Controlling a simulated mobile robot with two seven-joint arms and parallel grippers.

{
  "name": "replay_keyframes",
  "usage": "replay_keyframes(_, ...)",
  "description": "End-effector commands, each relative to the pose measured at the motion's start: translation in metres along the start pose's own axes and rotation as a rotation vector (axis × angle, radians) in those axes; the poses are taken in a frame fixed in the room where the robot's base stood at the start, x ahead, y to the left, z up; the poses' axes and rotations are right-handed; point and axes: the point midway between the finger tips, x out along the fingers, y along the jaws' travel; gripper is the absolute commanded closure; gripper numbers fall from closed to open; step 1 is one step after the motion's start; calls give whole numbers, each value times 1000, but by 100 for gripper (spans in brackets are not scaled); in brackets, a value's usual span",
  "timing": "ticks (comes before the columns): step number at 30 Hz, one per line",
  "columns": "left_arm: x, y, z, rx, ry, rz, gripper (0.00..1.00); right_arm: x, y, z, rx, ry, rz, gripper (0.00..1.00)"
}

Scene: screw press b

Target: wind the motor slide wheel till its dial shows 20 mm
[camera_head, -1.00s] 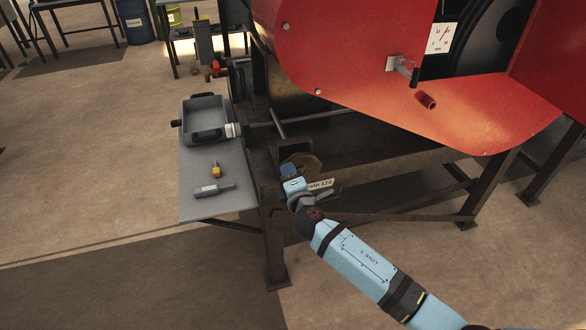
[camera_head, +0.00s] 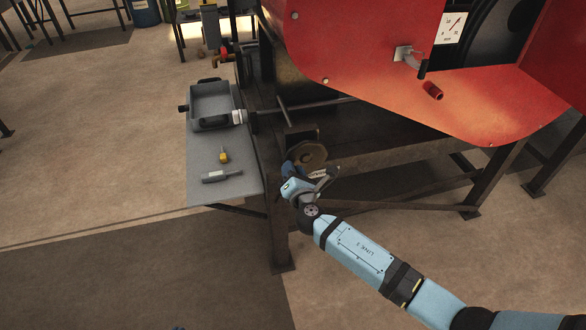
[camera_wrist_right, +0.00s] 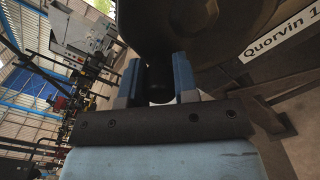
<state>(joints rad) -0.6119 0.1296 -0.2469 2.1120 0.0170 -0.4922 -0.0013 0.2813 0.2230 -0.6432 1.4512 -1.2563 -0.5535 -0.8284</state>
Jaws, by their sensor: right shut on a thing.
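The hand wheel (camera_head: 312,152) is a round brownish disc low on the press frame, below the red housing. My right gripper (camera_head: 291,170) is at its lower left rim. In the right wrist view my right gripper (camera_wrist_right: 158,84) is shut on the wheel's dark handle (camera_wrist_right: 158,72), with a blue finger on each side. The wheel's dark underside (camera_wrist_right: 185,20) fills the top there. A white dial (camera_head: 452,27) with a red pointer sits on the red housing; its figures are too small to read surely. My left gripper is not in view.
A grey side table (camera_head: 205,160) left of the wheel bears a grey tray (camera_head: 211,103), a yellow-and-dark tool (camera_head: 224,156) and a grey tool (camera_head: 222,176). Frame legs and a low cross beam (camera_head: 400,205) stand near my right arm.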

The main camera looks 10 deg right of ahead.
Motion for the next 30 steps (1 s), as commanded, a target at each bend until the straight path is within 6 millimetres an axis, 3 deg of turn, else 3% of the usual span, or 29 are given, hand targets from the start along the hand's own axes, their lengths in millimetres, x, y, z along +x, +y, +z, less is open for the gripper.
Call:
replay_keyframes(14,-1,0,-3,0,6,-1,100,0,0,-1,-12,0,0,96)
replay_keyframes(15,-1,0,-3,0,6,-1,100,0,0,-1,-12,0,0,65)
replay_keyframes(18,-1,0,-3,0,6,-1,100,0,0,-1,-12,0,0,47)
replay_keyframes(26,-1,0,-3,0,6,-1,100,-1,0,-1,-12,0,0,47)
replay_keyframes(30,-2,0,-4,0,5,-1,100,-12,0,-1,-11,1,0,47)
